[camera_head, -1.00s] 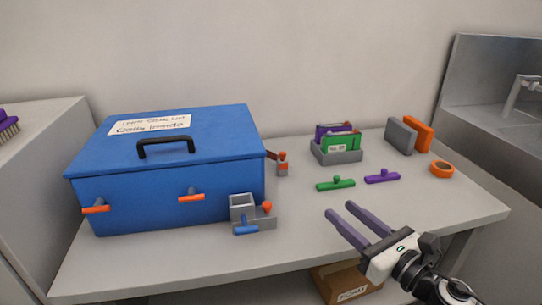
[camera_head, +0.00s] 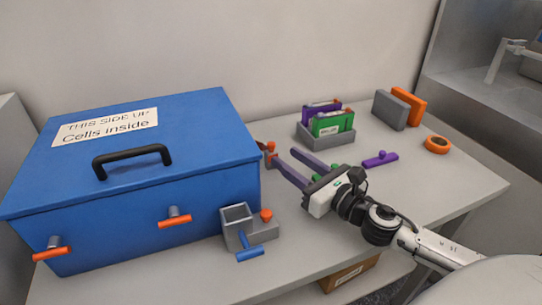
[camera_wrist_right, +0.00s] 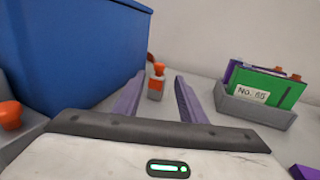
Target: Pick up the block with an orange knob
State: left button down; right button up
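A small grey block with an orange knob (camera_head: 270,147) stands on the table beside the right side of the blue box; its lower part is partly hidden by my gripper in the head view. In the right wrist view the block (camera_wrist_right: 156,84) is upright, between the lines of the two fingers and beyond them. My right gripper (camera_head: 283,158) is open and empty, its purple fingers pointing at the block. The fingers (camera_wrist_right: 160,78) also show in the wrist view, apart from the block as far as I can tell. My left gripper is not in view.
The blue box (camera_head: 130,180) fills the left. A grey fixture (camera_head: 264,232) with an orange knob and blue handle stands at its front right corner. A grey tray (camera_head: 327,139) with purple and green packs is at right. A purple bar (camera_head: 380,159) and orange ring (camera_head: 437,145) lie farther right.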

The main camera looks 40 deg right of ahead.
aim_at(274, 149)
jog(key=shift+w+a+r, duration=0.1)
jog(key=shift+w+a, duration=0.1)
jog(key=shift+w, duration=1.1)
jog(key=shift+w+a, duration=0.15)
jog(key=shift+w, duration=1.15)
grip_shut()
